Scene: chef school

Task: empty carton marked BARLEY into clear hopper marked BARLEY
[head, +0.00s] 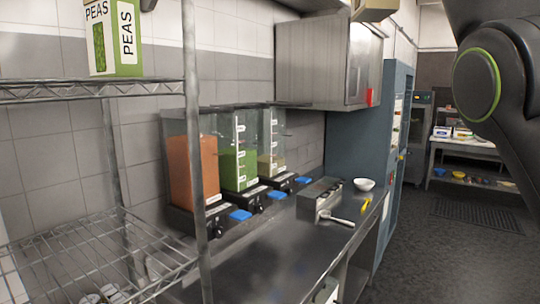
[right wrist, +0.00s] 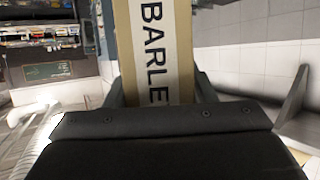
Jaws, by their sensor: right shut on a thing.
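The carton marked BARLEY (right wrist: 158,50), tan with a pale label strip, fills the middle of the right wrist view. My right gripper (right wrist: 160,88) is shut on it, with a dark finger on each side. In the head view, a tan box end (head: 374,9) at the top edge looks like the same carton; the gripper itself is out of that view. Three clear hoppers stand along the wall: one with orange contents (head: 192,160), one green (head: 238,165), and one with a low pale fill (head: 271,155). Their labels are too small to read. My left gripper is out of view.
A wire shelf rack (head: 95,90) at the left holds a PEAS carton (head: 112,38). A steel wall cabinet (head: 325,62) hangs right of the hoppers. A white bowl (head: 364,184) and a steel unit (head: 319,198) are on the counter (head: 262,262). The floor at right is open.

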